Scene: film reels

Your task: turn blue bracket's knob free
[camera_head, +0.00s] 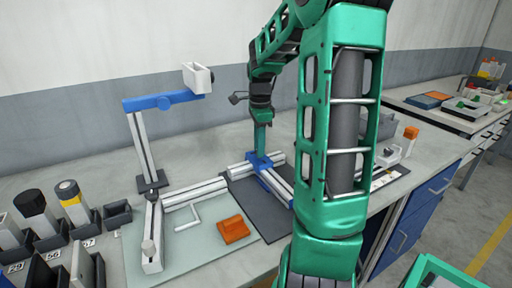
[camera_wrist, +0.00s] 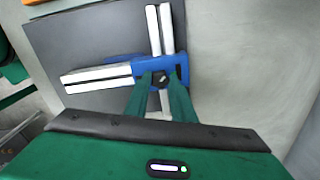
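The blue bracket (camera_head: 258,161) joins crossed aluminium bars on a dark mat. It also shows in the wrist view (camera_wrist: 183,64), with a small black knob (camera_wrist: 162,80) on it. My gripper (camera_head: 262,150) points straight down at this bracket. In the wrist view its two green fingers (camera_wrist: 162,88) stand apart, with the knob between their tips. I cannot tell whether the tips touch the knob. In the head view the fingertips hide the knob.
An upright post with a blue arm (camera_head: 165,100) and a white box (camera_head: 198,78) stands to the left. An orange block (camera_head: 233,229) and a white crank-shaped rod (camera_head: 190,217) lie on the pale mat. Dark bins with canisters (camera_head: 72,203) fill the left front.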

